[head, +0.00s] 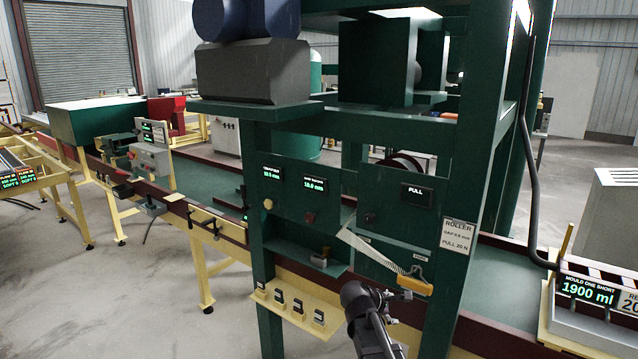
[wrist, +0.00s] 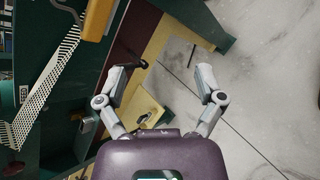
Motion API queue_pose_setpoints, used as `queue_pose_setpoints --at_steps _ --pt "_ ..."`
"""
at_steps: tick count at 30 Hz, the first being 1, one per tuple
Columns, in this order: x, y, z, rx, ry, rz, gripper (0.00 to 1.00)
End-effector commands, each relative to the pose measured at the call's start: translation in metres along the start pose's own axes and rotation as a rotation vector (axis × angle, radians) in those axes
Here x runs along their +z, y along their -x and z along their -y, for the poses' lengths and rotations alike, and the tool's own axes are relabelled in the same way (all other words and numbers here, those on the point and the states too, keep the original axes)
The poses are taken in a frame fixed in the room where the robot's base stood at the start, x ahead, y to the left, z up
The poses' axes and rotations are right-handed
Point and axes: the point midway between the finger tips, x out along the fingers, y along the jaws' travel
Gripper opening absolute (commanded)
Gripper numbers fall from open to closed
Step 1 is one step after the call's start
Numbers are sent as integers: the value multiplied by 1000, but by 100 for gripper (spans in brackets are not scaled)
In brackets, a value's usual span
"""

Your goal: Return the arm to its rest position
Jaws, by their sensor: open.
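My gripper (wrist: 163,80) is open in the wrist view, with its two grey fingers spread apart and nothing between them. In the head view my gripper (head: 384,296) is at the lower middle, in front of the green roller machine, just below an orange-yellow handle (head: 414,285) on a pale perforated strip (head: 371,251). The handle also shows at the upper left of the wrist view (wrist: 97,18), apart from the fingers. The rest of my arm is mostly out of the head view.
The green machine frame (head: 468,190) stands close around my gripper. A ledge with several small dark blocks (head: 298,306) is to its left. A mould display reading 1900 ml (head: 588,292) stands at the right. Pale floor (wrist: 262,75) lies open at the wrist view's right.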

Motion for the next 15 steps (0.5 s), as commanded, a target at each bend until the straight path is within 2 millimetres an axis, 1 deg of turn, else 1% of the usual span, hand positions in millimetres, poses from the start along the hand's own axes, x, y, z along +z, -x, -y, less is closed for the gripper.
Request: queue_pose_setpoints --at_steps 1,3,8,9,15 --pt "1 -3 22 -49 -93 -27 87" --pt "1 -5 45 -122 -227 -61 87" --pt "-3 -3 95 -301 -522 -121 87" --pt "-4 -2 107 -348 -594 -130 87" --pt "-13 12 164 -602 -933 -148 87"
